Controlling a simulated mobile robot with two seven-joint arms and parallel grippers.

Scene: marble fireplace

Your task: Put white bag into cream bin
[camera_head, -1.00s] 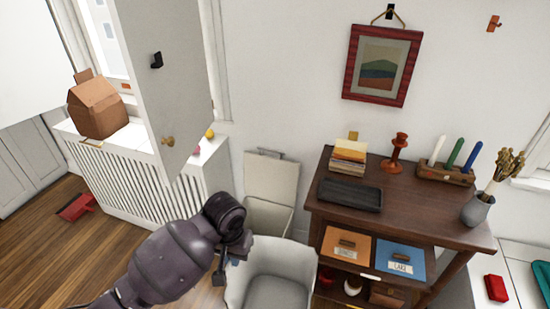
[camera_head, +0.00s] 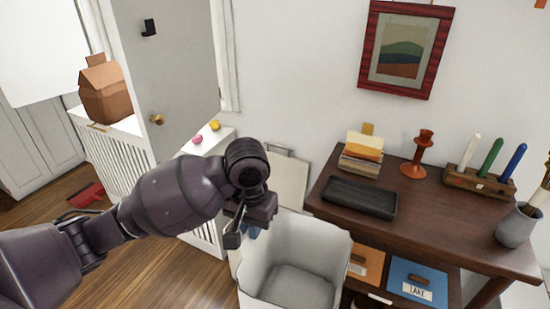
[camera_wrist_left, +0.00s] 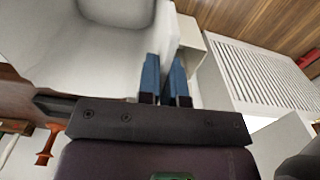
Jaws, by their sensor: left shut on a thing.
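The white bag (camera_head: 325,245), open at the top, is low in the centre of the head view. It fills the upper left of the left wrist view (camera_wrist_left: 45,50). My left gripper (camera_head: 250,233) is shut on the bag's wall at its left rim; its blue fingertips (camera_wrist_left: 165,78) pinch it in the wrist view. The cream bin (camera_head: 287,183) stands behind the bag against the wall, its raised lid showing. My arm and the bag hide most of the bin. I cannot tell whether the bag touches the floor. My right gripper is not in view.
A white radiator cover (camera_head: 115,160) and an open grey door (camera_head: 175,70) are on the left. Wooden floor (camera_head: 185,275) is clear at lower left.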

